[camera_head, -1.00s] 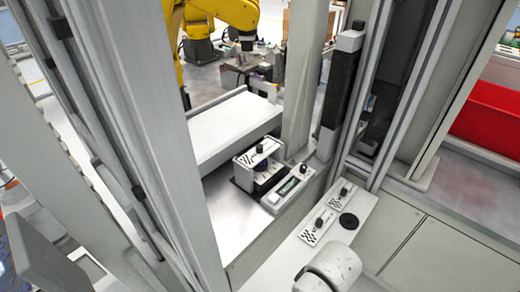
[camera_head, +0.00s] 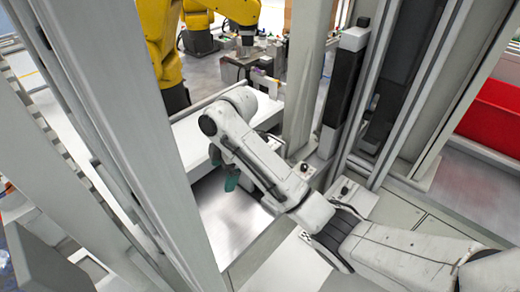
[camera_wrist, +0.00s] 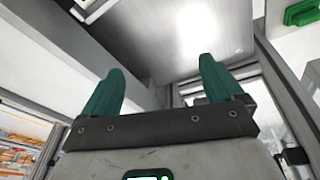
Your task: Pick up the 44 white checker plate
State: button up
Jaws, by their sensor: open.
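A white plate with a black knob (camera_head: 355,197) shows in the head view, on the light ledge just right of my forearm. My arm covers part of the ledge beside it. I cannot read a number, so I cannot tell which plate is the 44 white checker plate. My gripper (camera_head: 232,181) has green fingers and hangs over the grey metal surface, left of the ledge and apart from the plate. In the wrist view my gripper (camera_wrist: 162,68) is open, with its two fingers wide apart and nothing between them. No checker pattern is clear in the wrist view.
A grey metal surface (camera_head: 225,225) lies bare below my gripper. A white box-like bench (camera_head: 190,145) stands behind it. Upright grey posts (camera_head: 310,75) stand close on both sides. A yellow arm (camera_head: 160,45) is at the back left. A red bin (camera_head: 495,125) is at the right.

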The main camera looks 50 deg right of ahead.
jog(key=w+d+r+n+g+h, duration=0.15)
jog(key=d+r, duration=0.25)
jog(key=d, duration=0.4)
jog(key=d+r+n+h, duration=0.1)
jog(key=d+r+n, duration=0.1)
jog(key=d+r, duration=0.4)
jog(key=f+b, duration=0.1)
jog(key=f, duration=0.1)
jog(key=d+f, duration=0.1)
jog(key=f, duration=0.1)
jog(key=f+b, duration=0.1)
jog(key=f, duration=0.2)
jog(key=shift+d+f+b, duration=0.1)
jog(key=shift+d+b, duration=0.15)
jog(key=shift+b, duration=0.1)
jog(key=shift+s+f, duration=0.1)
jog(key=shift+f, duration=2.25)
jog(key=shift+c, duration=0.4)
jog(key=c, duration=1.1)
jog(key=shift+r, duration=0.1)
jog(key=shift+c, duration=0.2)
